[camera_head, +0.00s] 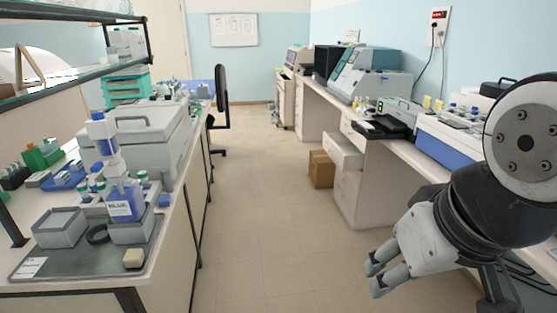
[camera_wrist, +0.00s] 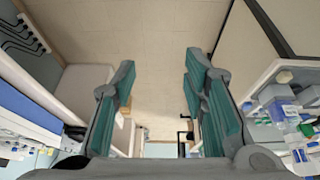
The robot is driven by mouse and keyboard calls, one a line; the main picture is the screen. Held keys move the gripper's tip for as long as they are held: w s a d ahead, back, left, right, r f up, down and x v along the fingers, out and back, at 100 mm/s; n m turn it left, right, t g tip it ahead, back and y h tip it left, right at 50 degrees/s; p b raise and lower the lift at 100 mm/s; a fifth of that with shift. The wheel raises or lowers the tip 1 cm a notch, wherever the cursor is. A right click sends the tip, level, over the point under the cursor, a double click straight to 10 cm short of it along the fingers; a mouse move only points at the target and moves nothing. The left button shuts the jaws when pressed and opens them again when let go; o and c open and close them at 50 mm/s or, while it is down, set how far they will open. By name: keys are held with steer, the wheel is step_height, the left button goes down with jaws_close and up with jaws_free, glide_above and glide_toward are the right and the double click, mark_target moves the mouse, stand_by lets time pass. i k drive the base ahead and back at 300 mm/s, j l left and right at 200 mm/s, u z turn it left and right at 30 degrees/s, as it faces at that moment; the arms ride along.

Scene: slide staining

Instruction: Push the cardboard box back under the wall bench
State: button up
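The brown cardboard box (camera_head: 320,169) stands on the floor in the aisle, beside the front of the wall bench (camera_head: 343,110) on the right. It sticks out past the white drawer unit (camera_head: 361,195). My gripper (camera_head: 374,277) is in the near right of the head view, in the air and well short of the box. In the wrist view my gripper (camera_wrist: 157,78) has its two fingers wide apart, with only floor showing between them. A small tan patch beside the left finger may be the box, but I cannot tell.
A white drawer (camera_head: 344,151) juts out from the wall bench just by the box. The aisle floor (camera_head: 262,200) is clear. A staining bench (camera_head: 172,225) runs along the left, and a black chair (camera_head: 221,100) stands farther back beside it.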

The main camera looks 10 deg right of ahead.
mark_target(321, 172)
steer(key=i+j, duration=0.1)
steer(key=i, duration=3.65)
steer(key=i+j+z, duration=0.1)
steer(key=i+z, duration=0.35)
steer(key=i, duration=0.15)
steer(key=i+j+z, duration=0.4)
steer(key=i, duration=0.2)
steer(key=i+j+z, duration=0.9)
steer(key=j, duration=0.2)
steer(key=i, duration=0.05)
